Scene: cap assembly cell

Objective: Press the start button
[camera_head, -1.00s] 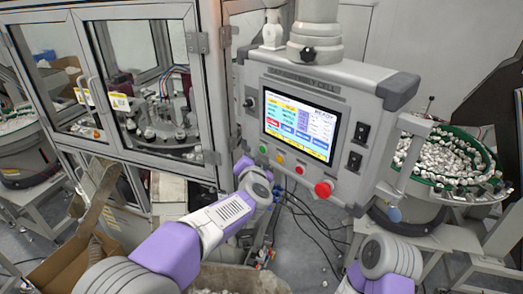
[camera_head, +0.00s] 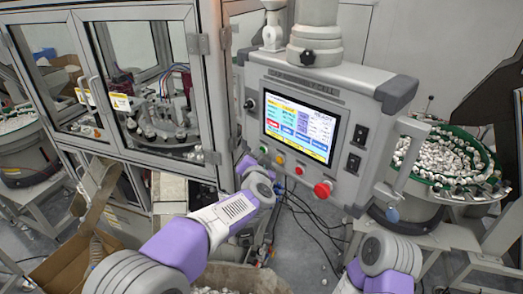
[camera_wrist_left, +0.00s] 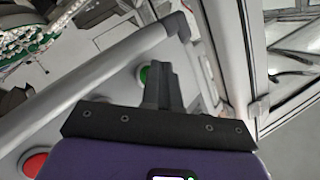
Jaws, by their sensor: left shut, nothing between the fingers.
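The control panel (camera_head: 310,175) carries a screen (camera_head: 298,125) and a row of buttons below it. The green button (camera_head: 263,149) is at the left end of the row. The green button also shows in the wrist view (camera_wrist_left: 142,76), partly hidden behind my fingers. My left gripper (camera_head: 246,163) is shut and empty, close to the panel's lower left corner. In the left wrist view its fingertips (camera_wrist_left: 157,68) overlap the right edge of the green button; I cannot tell whether they touch it. My right gripper is out of view.
A yellow button (camera_head: 280,159), a small red-orange button (camera_head: 299,170) and a large red knob (camera_head: 322,190) continue the row. A panel handle (camera_head: 408,155) is at the right. A glazed machine cabinet (camera_head: 208,100) stands left. A feeder bowl (camera_head: 445,155) is at the right.

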